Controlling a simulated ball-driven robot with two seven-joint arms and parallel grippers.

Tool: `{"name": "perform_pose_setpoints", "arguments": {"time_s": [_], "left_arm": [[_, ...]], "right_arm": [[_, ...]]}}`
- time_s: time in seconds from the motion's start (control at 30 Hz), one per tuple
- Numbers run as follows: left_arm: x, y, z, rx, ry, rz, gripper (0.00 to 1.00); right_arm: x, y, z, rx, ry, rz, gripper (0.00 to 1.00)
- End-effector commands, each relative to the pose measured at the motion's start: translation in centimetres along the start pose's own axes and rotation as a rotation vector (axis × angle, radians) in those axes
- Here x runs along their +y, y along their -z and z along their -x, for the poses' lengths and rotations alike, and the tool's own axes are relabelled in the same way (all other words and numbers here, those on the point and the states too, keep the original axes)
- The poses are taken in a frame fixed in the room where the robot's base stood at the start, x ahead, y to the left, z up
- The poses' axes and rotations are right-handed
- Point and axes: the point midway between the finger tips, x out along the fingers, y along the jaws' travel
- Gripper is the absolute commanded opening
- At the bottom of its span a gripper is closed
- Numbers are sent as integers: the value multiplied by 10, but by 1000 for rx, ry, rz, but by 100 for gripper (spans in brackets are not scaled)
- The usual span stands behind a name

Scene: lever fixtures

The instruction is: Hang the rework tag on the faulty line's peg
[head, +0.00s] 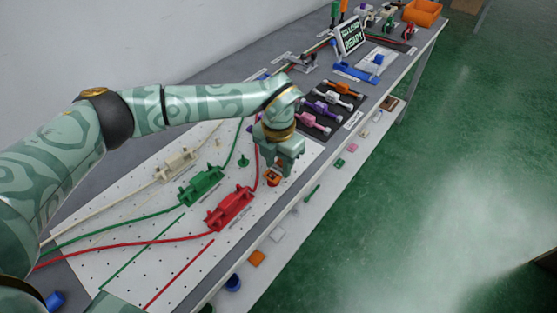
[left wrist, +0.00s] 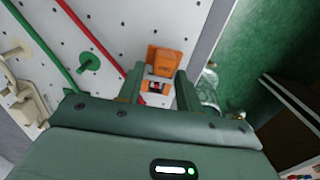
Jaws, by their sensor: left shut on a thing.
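My left gripper (head: 275,171) points down over the white perforated board and is shut on an orange tag (head: 273,180). In the left wrist view the orange tag (left wrist: 165,59) has lettering and an opening between the fingers (left wrist: 158,88). Red shows within that opening, at the red line's end of the peg row; I cannot tell whether the tag is around a red peg or just above it. The green peg (head: 243,161) and the cream peg (head: 217,142) are bare. Red (head: 230,207), green (head: 201,185) and cream (head: 177,164) fixtures sit on their lines. My right gripper is out of view.
Several coloured connectors (head: 322,108) lie on a dark mat beyond my gripper. A sign (head: 351,35) reading "READY" stands behind them. An orange bin (head: 422,12) is at the far end. The bench's right edge is close to my gripper, with a lower shelf below.

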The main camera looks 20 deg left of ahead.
Motion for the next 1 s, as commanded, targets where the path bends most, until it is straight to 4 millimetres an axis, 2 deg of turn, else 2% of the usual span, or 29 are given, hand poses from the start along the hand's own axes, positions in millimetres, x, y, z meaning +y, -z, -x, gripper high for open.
{"name": "perform_pose_setpoints", "arguments": {"time_s": [1.0], "left_arm": [[0, 0, -19, -1, 0, 0, 14]], "right_arm": [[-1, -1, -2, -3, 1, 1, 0]]}}
